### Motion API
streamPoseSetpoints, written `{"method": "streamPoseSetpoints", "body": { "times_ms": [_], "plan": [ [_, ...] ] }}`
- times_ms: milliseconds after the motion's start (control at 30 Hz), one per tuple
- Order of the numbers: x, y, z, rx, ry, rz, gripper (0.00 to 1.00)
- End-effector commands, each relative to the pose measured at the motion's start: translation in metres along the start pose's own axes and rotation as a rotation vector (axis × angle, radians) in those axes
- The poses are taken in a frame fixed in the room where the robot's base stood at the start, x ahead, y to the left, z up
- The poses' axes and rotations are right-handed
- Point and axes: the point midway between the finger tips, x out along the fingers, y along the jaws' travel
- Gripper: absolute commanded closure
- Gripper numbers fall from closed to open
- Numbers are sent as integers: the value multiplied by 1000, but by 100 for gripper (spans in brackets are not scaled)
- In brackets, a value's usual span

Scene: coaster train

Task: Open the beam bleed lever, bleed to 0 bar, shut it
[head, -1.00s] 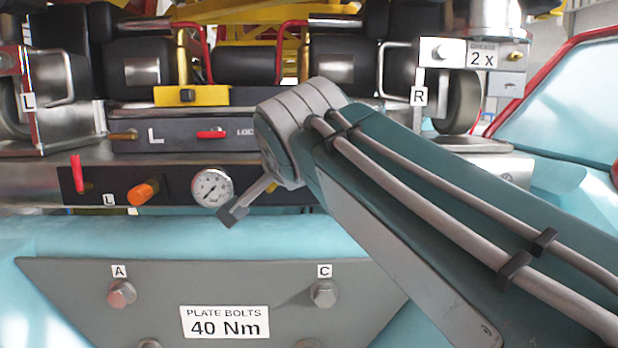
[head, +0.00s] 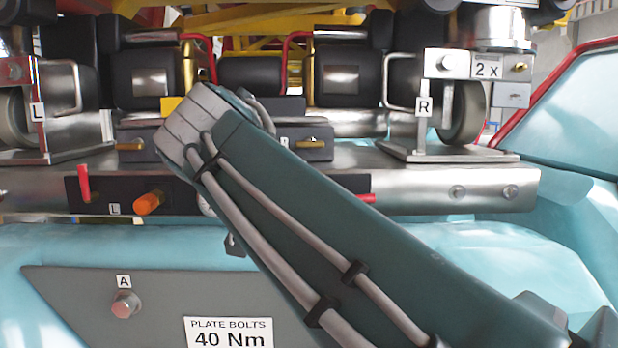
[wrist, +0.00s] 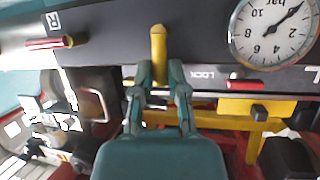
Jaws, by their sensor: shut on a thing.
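In the wrist view, which is upside down, my gripper (wrist: 160,78) is shut on a yellow lever (wrist: 158,44) on the dark beam panel. Its fingers are on either side of the lever. I take it for the bleed lever; its name is not readable. A round bar gauge (wrist: 275,33) is to its right; the needle points close to the zero end of the scale. In the head view my arm hides the gripper, the lever and nearly all of the gauge.
A red lever (wrist: 45,43) marked R is left of the yellow lever in the wrist view. In the head view, another red lever (head: 84,183) and an orange knob (head: 149,203) are on the beam's left. A bolted plate (head: 75,300) is below. Wheels stand at both sides.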

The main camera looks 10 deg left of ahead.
Motion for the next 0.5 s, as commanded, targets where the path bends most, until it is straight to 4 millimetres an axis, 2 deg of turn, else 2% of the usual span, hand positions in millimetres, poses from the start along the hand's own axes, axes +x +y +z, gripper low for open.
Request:
{"method": "streamPoseSetpoints", "body": {
  "times_ms": [33, 500],
  "plan": [
    [2, -3, 4, -15, -8, 5, 100],
    [2, -4, 5, -36, -6, 14, 100]
  ]
}}
